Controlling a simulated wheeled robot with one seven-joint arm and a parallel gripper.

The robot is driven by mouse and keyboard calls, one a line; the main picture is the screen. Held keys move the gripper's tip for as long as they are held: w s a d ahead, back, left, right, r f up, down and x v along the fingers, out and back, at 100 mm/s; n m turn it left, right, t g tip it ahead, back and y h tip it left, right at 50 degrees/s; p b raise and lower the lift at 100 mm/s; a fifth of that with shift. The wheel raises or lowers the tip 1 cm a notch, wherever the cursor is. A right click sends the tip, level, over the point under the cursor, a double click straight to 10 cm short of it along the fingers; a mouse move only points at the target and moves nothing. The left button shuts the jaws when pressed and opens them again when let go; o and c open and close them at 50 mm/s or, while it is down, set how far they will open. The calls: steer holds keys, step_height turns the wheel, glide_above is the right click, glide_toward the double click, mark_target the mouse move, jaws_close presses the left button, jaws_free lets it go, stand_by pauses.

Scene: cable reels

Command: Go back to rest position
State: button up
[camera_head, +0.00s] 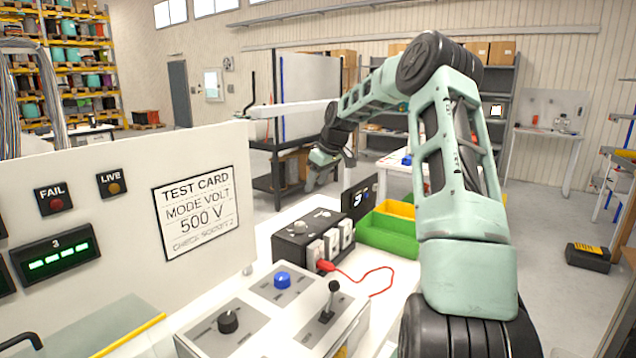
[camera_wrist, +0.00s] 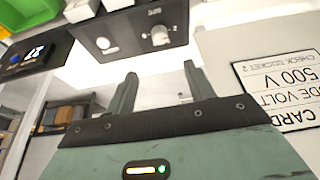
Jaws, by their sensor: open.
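My gripper (camera_head: 318,172) hangs at the end of my raised, bent green arm, over the far part of the white bench in the head view. In the wrist view my gripper (camera_wrist: 157,92) shows two dark green fingers apart, with nothing between them. A black box (camera_head: 300,232) with a knob and several pale sockets stands on the bench below and nearer. A red plug (camera_head: 326,266) with a red cable sits at its front socket. The box also shows upside down at the top of the wrist view (camera_wrist: 128,38).
A white panel (camera_head: 120,240) with a test card (camera_head: 196,212) reading 500 V rises at the left. A control box (camera_head: 285,315) with a knob, blue button and lever stands in front. Green and yellow bins (camera_head: 388,236) are beside the socket box.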

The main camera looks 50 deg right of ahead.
steer(key=shift+s+r, duration=0.15)
steer(key=shift+r, duration=0.35)
steer(key=w+a+n+g+y, duration=0.1)
steer(key=w+a+n, duration=0.15)
steer(key=a, duration=1.85)
steer(key=s+a+f+n+g, duration=0.1)
steer(key=s+a, duration=0.1)
steer(key=a, duration=0.7)
steer(key=s+a+g, duration=0.1)
steer(key=s+a, duration=0.2)
steer(key=a, duration=0.5)
steer(key=s+a+f+n, duration=0.2)
steer(key=s+a, duration=0.9)
steer(key=a, duration=0.2)
steer(key=s+a+f, duration=0.1)
steer(key=s+a, duration=0.1)
steer(key=s, duration=0.7)
steer(key=s+a+f+n+g, duration=0.1)
steer(key=s+a, duration=0.1)
steer(key=s, duration=0.8)
steer(key=shift+s+a+f+g+h, duration=0.2)
steer(key=shift+a+f+g+h, duration=0.1)
steer(key=shift+h, duration=0.1)
